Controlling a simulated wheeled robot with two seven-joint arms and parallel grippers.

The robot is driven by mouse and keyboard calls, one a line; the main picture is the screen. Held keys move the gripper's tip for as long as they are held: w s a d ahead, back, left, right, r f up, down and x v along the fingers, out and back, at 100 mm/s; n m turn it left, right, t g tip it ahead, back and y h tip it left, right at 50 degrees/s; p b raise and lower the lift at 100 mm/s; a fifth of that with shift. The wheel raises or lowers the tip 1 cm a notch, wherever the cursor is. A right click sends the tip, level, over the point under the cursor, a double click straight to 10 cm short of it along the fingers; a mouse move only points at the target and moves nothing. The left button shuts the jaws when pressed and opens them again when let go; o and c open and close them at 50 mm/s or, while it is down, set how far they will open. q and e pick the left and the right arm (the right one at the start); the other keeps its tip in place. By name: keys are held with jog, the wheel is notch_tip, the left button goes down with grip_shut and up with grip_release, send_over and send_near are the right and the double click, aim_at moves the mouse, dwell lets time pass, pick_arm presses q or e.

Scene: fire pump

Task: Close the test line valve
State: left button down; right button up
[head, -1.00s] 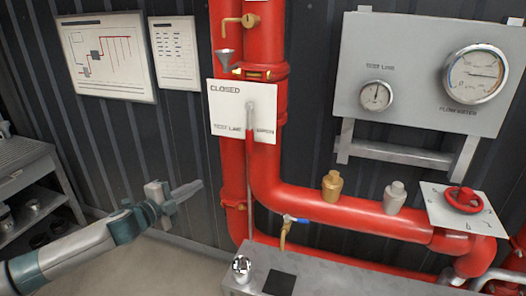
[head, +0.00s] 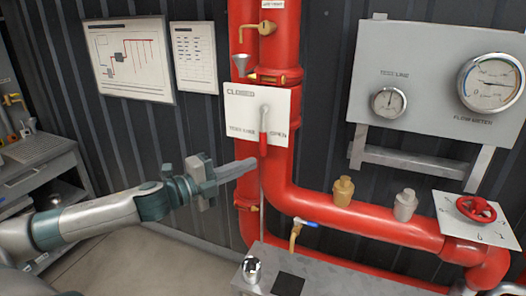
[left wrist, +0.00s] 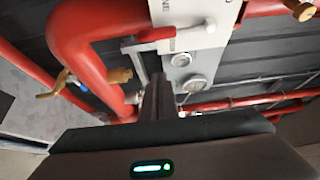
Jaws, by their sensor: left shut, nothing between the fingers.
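The test line valve is a lever with a red handle (head: 263,144) on a white plate (head: 240,112) marked CLOSED at upper left and OPEN at lower right. The lever points straight down from its pivot in the head view. In the left wrist view the red handle (left wrist: 156,35) lies across the white plate (left wrist: 194,38), beyond my fingers. My left gripper (head: 250,163) is shut and empty, its tip just below and left of the handle in the head view. Its fingers show as one dark bar in the left wrist view (left wrist: 158,95). Contact with the handle cannot be told.
Red pipes (head: 375,225) run behind and below the plate. A blue-handled tap (head: 297,232) and a grey bench (head: 325,275) are below. A red handwheel (head: 476,208) and a gauge panel (head: 425,70) are at right. A metal shelf (head: 45,165) stands at left.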

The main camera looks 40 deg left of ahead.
aim_at(262, 151)
pick_arm(q)
jog(key=shift+w, duration=0.25)
jog(key=shift+w+a+p, duration=0.2)
jog(key=shift+w+p, duration=0.8)
jog(key=shift+w, duration=0.5)
jog(key=shift+w+a+p, duration=0.2)
jog(key=shift+w+p, duration=0.8)
jog(key=shift+w, duration=0.45)
jog(key=shift+w+a+p, duration=0.2)
jog(key=shift+w+p, duration=0.8)
jog(key=shift+w, duration=0.5)
jog(key=shift+a+f, duration=0.1)
